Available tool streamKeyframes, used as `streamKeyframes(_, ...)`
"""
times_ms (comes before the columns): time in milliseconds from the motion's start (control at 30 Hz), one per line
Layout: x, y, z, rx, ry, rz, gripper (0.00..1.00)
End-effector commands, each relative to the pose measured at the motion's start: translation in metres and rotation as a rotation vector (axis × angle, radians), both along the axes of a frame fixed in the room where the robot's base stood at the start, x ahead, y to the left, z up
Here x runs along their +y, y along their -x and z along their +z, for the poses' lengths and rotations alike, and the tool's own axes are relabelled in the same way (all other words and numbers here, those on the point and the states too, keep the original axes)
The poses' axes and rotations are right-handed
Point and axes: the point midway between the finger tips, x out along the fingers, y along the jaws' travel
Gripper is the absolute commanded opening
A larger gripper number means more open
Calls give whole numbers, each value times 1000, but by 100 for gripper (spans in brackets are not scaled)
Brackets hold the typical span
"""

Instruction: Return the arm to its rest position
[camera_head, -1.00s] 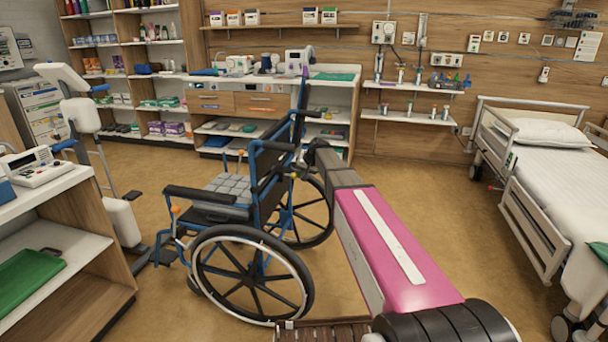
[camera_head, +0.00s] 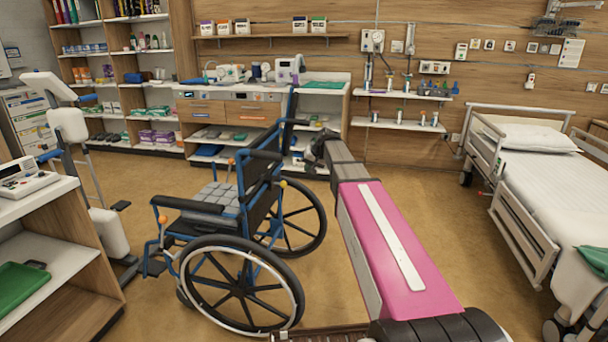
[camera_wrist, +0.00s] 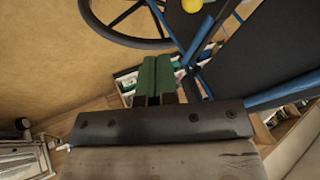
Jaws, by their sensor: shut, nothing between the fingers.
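My gripper (camera_wrist: 155,80) shows in the wrist view with its two green fingers pressed together and nothing between them. In the head view my pink and grey arm reaches forward from the bottom, and the gripper itself is hard to make out there. The arm's far end is close to the right side of a blue-framed wheelchair (camera_head: 262,186). The wheelchair also shows in the wrist view, with a wheel (camera_wrist: 95,30) and the dark backrest beyond and to the right of the fingers. I cannot tell the exact gap between them.
A bed (camera_head: 550,170) with rails stands at the right. A shelf unit with a green tray (camera_head: 20,285) is at the near left. A counter (camera_head: 235,108) and wall shelves line the back. Open floor (camera_head: 400,170) lies between the arm and the bed.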

Motion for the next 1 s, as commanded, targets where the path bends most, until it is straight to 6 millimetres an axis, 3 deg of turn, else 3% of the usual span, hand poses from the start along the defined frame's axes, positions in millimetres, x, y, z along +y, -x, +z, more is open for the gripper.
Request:
streamKeyframes(433,-3,3,6,1,0,0,0)
streamKeyframes(567,-5,13,-4,13,11,-1,0)
streamKeyframes(667,-10,38,-30,46,41,-2,0)
streamKeyframes(767,-20,78,-69,98,90,-4,0)
streamKeyframes(1000,-45,189,-157,239,231,2,0)
